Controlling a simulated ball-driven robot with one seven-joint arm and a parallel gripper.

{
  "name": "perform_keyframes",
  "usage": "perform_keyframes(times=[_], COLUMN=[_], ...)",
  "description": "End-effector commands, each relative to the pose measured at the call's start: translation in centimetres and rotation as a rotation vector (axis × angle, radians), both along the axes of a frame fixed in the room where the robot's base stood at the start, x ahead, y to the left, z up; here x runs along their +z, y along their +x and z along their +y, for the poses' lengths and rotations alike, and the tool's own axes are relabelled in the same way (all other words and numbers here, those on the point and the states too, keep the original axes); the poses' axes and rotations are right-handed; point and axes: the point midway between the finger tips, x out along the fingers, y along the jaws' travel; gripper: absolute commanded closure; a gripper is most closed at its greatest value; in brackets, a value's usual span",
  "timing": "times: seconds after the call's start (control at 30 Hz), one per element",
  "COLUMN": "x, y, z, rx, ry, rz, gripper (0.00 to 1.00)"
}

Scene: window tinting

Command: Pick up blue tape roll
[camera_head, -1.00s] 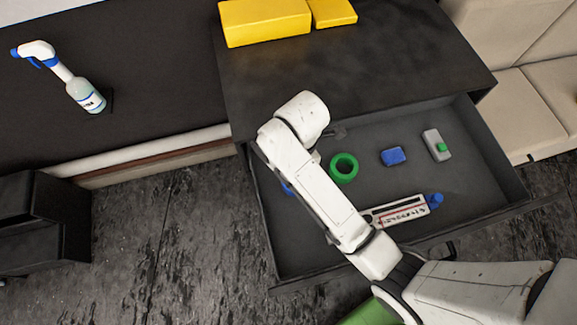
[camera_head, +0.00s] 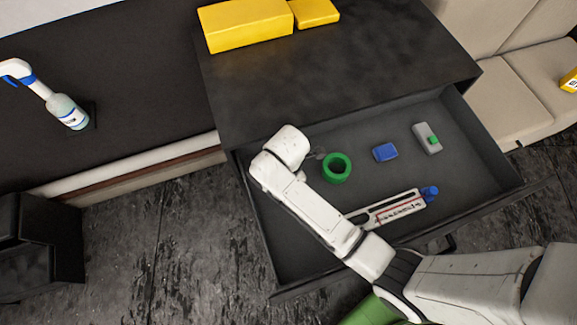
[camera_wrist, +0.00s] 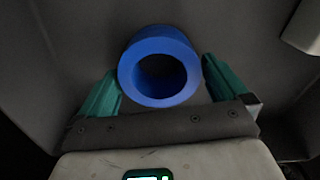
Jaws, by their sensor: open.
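The blue tape roll (camera_wrist: 160,42) shows in the wrist view as a thick ring with a dark hole. It lies in the grey drawer between the two teal fingers of my gripper (camera_wrist: 160,66). The fingers are spread, one on each side of the roll. A narrow gap shows on the right; the left finger is very close to the roll, and I cannot tell if it touches. In the head view my white arm hides the blue roll and most of the gripper.
The open drawer (camera_head: 467,182) also holds a green tape roll (camera_head: 337,168), a blue block (camera_head: 385,152), a grey tool with a green part (camera_head: 427,138) and a white strip tool (camera_head: 385,209). Yellow boxes (camera_head: 247,25) and a spray bottle (camera_head: 67,111) stand on surfaces above.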

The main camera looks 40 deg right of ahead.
Motion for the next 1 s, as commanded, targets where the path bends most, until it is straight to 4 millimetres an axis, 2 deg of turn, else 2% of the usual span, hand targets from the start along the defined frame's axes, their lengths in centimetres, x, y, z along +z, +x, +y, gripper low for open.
perform_keyframes(times=[0.1,0.33,0.77,1.0], x=[-0.81,-0.9,-0.87,-0.8], y=[-0.01,0.0,0.0,0.02], z=[0.0,0.0,-0.01,-0.01], rx=[0.0,0.0,0.0,0.0], ry=[0.0,0.0,0.0,0.0], rz=[0.0,-0.001,0.0,-0.001], gripper=[0.0,0.0,0.41,0.42])
